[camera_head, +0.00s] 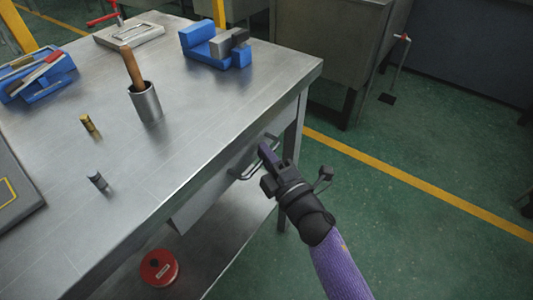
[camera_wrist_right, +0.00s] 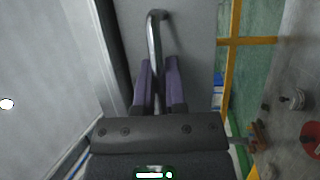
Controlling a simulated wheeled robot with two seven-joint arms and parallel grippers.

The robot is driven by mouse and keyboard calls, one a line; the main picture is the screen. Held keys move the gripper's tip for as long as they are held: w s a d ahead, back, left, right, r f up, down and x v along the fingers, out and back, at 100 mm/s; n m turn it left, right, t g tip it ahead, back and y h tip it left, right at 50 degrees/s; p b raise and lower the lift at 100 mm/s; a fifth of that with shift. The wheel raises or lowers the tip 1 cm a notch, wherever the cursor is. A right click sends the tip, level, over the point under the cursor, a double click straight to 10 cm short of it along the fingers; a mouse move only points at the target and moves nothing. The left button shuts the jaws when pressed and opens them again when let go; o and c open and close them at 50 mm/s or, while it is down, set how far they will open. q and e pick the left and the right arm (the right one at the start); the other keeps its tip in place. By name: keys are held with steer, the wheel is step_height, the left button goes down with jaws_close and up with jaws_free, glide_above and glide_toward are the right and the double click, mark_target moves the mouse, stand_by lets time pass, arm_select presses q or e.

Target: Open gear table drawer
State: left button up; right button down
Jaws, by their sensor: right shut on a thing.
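The metal gear table (camera_head: 190,110) stands in the left and middle of the head view. Its drawer (camera_head: 215,192) is under the table top, on the side facing my right arm. The bar handle (camera_head: 240,173) is on the drawer front, and it also shows in the right wrist view (camera_wrist_right: 154,35). My right gripper (camera_head: 265,153) is at the handle. In the right wrist view its purple fingers (camera_wrist_right: 159,88) are on either side of the bar, shut on it. My left gripper is not in view. The inside of the drawer is not visible.
On the table top are a metal cup (camera_head: 146,103) with a wooden-handled tool, a blue vise (camera_head: 212,46), a blue tool holder (camera_head: 40,75) and small metal parts. A red round can (camera_head: 159,267) sits on the lower shelf.

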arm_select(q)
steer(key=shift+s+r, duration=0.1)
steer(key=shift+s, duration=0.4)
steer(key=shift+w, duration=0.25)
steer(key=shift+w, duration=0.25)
arm_select(e)
steer(key=shift+d, duration=0.1)
arm_select(q)
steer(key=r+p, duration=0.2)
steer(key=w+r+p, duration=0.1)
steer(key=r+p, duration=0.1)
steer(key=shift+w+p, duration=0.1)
steer(key=shift+p, duration=0.25)
arm_select(e)
steer(key=s+d, duration=1.2)
steer(key=d, duration=0.5)
steer(key=shift+s, duration=0.3)
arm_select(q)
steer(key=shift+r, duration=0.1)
